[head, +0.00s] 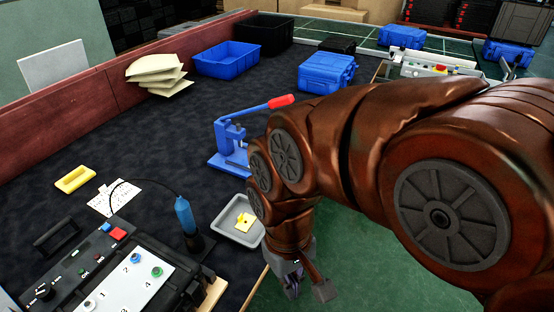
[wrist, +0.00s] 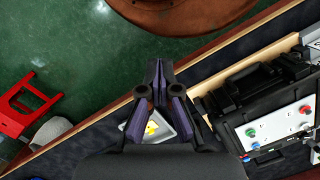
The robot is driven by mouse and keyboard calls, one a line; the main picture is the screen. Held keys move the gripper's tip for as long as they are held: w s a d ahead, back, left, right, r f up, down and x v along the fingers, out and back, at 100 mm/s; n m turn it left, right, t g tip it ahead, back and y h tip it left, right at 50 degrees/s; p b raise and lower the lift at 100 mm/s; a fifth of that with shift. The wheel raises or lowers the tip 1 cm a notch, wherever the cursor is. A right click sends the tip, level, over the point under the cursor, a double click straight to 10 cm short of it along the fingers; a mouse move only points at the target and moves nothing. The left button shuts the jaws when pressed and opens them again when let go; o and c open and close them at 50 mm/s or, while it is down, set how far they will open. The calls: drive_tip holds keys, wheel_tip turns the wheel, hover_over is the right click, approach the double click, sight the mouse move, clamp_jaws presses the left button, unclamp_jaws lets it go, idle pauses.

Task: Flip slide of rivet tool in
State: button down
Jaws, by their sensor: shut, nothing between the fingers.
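The blue rivet tool (head: 222,146) stands upright on the dark table in the head view, left of my arm. Its lever (head: 256,109) points up to the right and ends in a red grip (head: 281,101). My arm covers the right part of its base, and I cannot make out how its slide sits. The rivet tool does not show in the wrist view. My gripper (head: 292,284) hangs low, beyond the table's near edge and over the green floor. In the wrist view my gripper (wrist: 158,68) is shut, with its fingertips together and empty.
A grey tray (head: 222,222) with a yellow piece lies near the table edge. A blue-handled tool (head: 185,216) stands beside a black control case (head: 120,278). Blue bins (head: 226,60) and cases (head: 327,72) stand farther back.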

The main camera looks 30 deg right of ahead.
drive_tip(key=w+a+f+m+y+b, duration=0.1)
drive_tip(key=w+m+y+b, duration=0.15)
drive_tip(key=w, duration=0.35)
drive_tip(key=w+a+f+m+y+b, duration=0.1)
drive_tip(key=w+a+m+y, duration=0.1)
drive_tip(key=w+m, duration=0.35)
drive_tip(key=w+d+f+m+t+y+b, duration=0.1)
drive_tip(key=w+d+m+t, duration=0.15)
drive_tip(key=w, duration=0.45)
drive_tip(key=w+d+f+m+t+y+b, duration=0.15)
drive_tip(key=w+d+m, duration=0.25)
drive_tip(key=w, duration=0.4)
drive_tip(key=w+d+f+m+t+b, duration=0.1)
drive_tip(key=d+m, duration=0.4)
drive_tip(key=d, duration=0.5)
drive_tip(key=w+d+f+m+t+b, duration=0.2)
drive_tip(key=w+d+f+m+t, duration=0.2)
drive_tip(key=d, duration=0.7)
drive_tip(key=w+d+f+m+t+b, duration=0.1)
drive_tip(key=w+d+f+m+t, duration=0.2)
drive_tip(key=d, duration=0.7)
drive_tip(key=w+f+m, duration=0.1)
drive_tip(key=w+m, duration=0.1)
drive_tip(key=m, duration=0.1)
drive_tip(key=shift+d+f+h, duration=0.25)
drive_tip(key=shift+f+h, duration=0.15)
drive_tip(key=shift+w, duration=0.1)
